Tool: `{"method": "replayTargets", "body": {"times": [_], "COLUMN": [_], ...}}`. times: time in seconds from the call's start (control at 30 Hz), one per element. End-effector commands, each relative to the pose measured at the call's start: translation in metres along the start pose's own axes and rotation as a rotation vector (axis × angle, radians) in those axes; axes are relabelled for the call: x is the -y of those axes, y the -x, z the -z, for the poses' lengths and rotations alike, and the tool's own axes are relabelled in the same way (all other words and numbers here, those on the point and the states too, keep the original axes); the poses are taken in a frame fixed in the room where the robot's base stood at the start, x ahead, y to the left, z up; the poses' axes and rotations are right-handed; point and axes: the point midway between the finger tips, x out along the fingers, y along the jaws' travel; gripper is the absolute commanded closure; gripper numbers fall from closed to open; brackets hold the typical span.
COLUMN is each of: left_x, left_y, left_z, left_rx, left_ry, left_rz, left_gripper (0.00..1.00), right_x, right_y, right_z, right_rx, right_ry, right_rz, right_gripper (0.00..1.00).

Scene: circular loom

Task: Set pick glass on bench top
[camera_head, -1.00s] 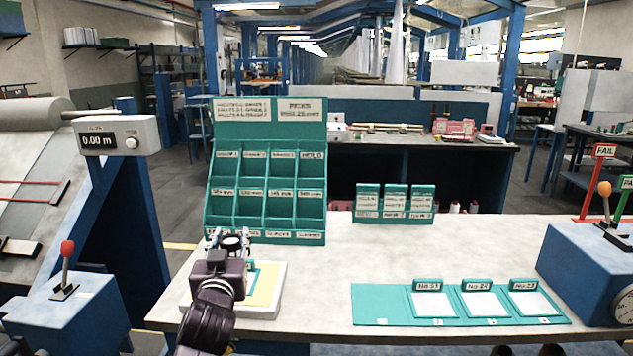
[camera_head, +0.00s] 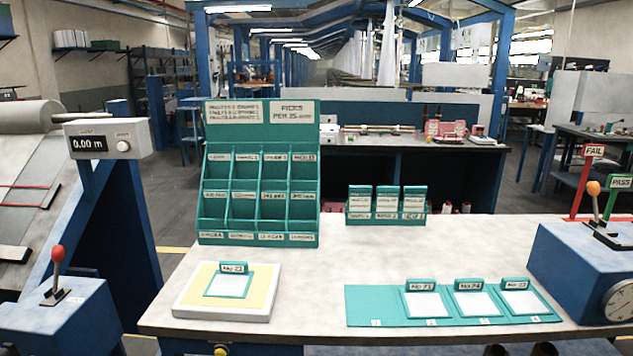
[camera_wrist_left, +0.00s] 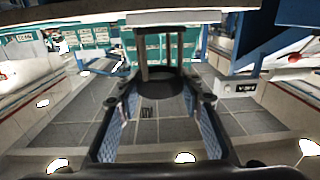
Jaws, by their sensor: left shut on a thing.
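My left gripper (camera_wrist_left: 160,122) shows only in the left wrist view. It is shut on the pick glass (camera_wrist_left: 163,92), a dark thing with a round black part and upright posts between the fingers. The fingers and the wrist hide part of it. Its height above any surface cannot be told. The pale bench top (camera_head: 310,285) in the head view carries no pick glass. My right gripper is in neither view.
A white block with a yellow pad (camera_head: 190,293) holds a No 21 card (camera_head: 229,285) at bench left. A teal card mat (camera_head: 375,310) lies front right. A teal pigeonhole rack (camera_head: 258,190) and card stand (camera_head: 387,205) stand behind. The bench middle is clear.

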Motion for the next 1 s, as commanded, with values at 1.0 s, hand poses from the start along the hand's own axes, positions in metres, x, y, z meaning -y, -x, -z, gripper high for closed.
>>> {"method": "replayTargets", "body": {"times": [1.0], "left_x": [0.002], "left_y": [-0.167], "left_z": [0.039], "left_rx": [-0.005], "left_ry": [-0.003], "left_rz": [0.059], "left_gripper": [0.94], "right_x": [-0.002], "right_y": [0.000], "right_z": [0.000], "right_rx": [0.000], "right_ry": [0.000], "right_rz": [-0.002], "right_gripper": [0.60]}}
